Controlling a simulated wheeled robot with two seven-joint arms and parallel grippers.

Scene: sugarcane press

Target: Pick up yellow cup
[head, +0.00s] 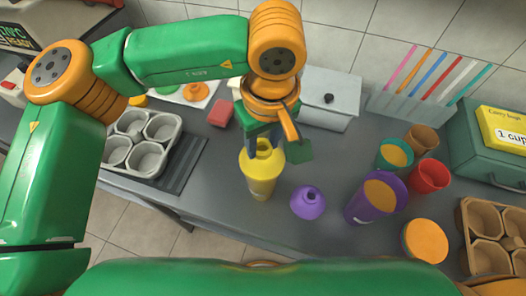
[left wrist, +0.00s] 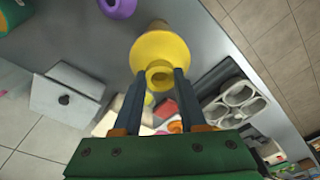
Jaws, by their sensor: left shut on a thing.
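The yellow cup (head: 260,172) is near the front middle of the grey counter in the head view. It tapers toward one end and has a wide rim. My left gripper (head: 262,145) reaches down from above, and its fingers are shut on the cup at the upper part. In the left wrist view the yellow cup (left wrist: 160,55) lies between the tips of the two dark fingers of the left gripper (left wrist: 164,80). I cannot tell whether the cup still touches the counter. My right gripper is in neither view.
A purple lidded piece (head: 308,203) stands just right of the cup. Purple (head: 362,208), red (head: 428,176), teal (head: 394,152) and brown (head: 421,139) cups stand farther right. A muffin-style tray (head: 172,122) is at left, a straw holder (head: 410,108) at back right.

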